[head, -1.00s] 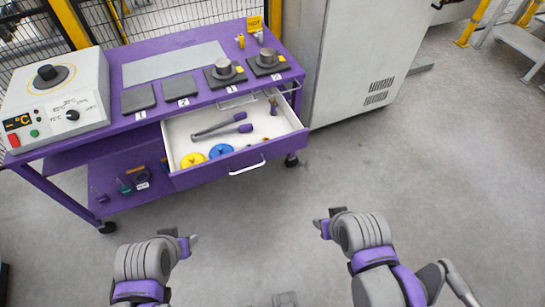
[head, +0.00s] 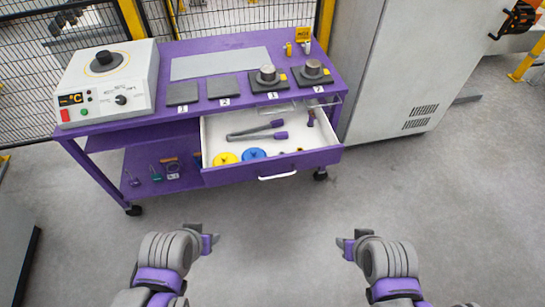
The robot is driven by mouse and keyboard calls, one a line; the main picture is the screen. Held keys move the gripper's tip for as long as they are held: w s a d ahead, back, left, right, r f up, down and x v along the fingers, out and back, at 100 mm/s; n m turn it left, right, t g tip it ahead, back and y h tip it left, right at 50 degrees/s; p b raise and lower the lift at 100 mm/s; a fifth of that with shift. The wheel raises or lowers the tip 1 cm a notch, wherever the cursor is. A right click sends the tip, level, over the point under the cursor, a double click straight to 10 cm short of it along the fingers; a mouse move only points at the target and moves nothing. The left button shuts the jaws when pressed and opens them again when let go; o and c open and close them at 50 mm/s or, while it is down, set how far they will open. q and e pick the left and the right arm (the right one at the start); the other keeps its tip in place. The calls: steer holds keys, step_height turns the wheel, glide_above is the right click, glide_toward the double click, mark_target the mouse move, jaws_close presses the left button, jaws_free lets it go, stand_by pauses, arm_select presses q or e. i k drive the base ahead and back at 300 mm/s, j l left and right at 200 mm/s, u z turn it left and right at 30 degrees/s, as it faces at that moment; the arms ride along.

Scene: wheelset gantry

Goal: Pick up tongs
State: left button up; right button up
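The tongs (head: 258,131), grey with two purple tips, lie in the open white drawer (head: 213,132) of the purple cart. Their tips point right. My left gripper (head: 214,241) is in front of the cart, over the floor, well short of the drawer, and holds nothing that I can see. My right gripper (head: 342,243) is at about the same height to the right, also apart from everything. The finger gaps of both are too small to make out.
The drawer also holds a yellow disc (head: 225,159), a blue disc (head: 254,154) and a purple-handled tool (head: 310,119). The cart top (head: 222,46) carries a heater box (head: 108,82), dark plates and metal cylinders. A grey cabinet (head: 398,75) stands right of the cart. Floor in front is clear.

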mark_target(278, 123)
steer(key=i+l+u, duration=1.1)
steer(key=l, duration=0.25)
steer(key=k+j, duration=0.05)
